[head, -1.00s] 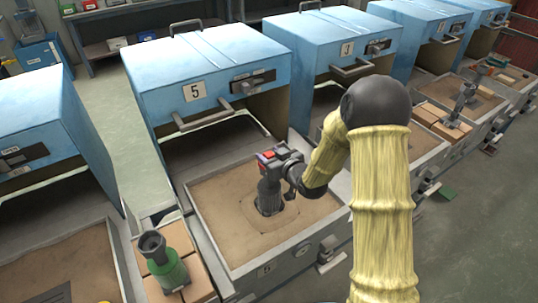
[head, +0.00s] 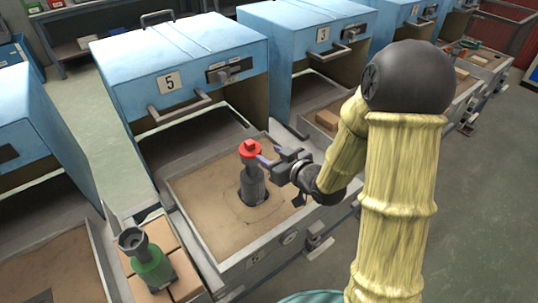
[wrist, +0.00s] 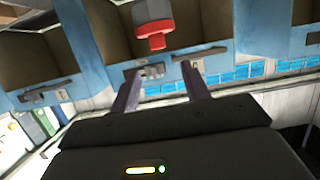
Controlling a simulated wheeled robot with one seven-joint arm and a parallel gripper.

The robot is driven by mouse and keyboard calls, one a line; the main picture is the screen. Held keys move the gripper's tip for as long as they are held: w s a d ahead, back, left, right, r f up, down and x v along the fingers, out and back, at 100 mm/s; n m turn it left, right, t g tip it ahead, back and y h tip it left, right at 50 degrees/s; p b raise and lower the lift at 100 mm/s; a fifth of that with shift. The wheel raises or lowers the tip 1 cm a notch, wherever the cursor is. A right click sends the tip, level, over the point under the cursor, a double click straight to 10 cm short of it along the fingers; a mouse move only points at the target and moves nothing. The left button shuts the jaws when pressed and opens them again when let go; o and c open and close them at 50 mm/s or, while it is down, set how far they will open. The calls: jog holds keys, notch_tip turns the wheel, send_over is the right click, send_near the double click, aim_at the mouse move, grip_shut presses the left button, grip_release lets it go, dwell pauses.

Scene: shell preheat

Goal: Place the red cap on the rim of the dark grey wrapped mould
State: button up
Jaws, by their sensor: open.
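The red cap (head: 249,149) sits on top of the dark grey mould (head: 252,184) and looks upright. The mould stands in the sand of the tray in front of furnace 5. My gripper (head: 265,156) is open and empty, just right of the cap, with its fingers pointing towards it. In the wrist view, which is upside down, the red cap (wrist: 154,29) shows beyond the open gripper (wrist: 159,65), with part of the grey mould (wrist: 152,10) above it. The cap's exact seat on the rim is too small to judge.
The blue furnace (head: 180,75) marked 5 stands open behind the sand tray (head: 203,234). A green mould with a grey cup (head: 150,262) stands on bricks at the lower left. Another blue furnace (head: 305,40) stands to the right.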

jog(key=shift+d, duration=0.2)
jog(key=s+d+f+m+g+h, duration=0.2)
jog(key=s+d+m+g+h, duration=0.15)
jog(key=s+d+h, duration=0.35)
jog(key=s+d+m+g, duration=0.1)
jog(key=s+d+g, duration=0.1)
jog(key=s, duration=0.3)
jog(key=s+d+m+g+h, duration=0.1)
jog(key=s+m+g, duration=0.1)
jog(key=s+g, duration=0.2)
jog(key=shift+s+d, duration=0.4)
jog(key=shift+s, duration=0.5)
jog(key=shift+r, duration=0.1)
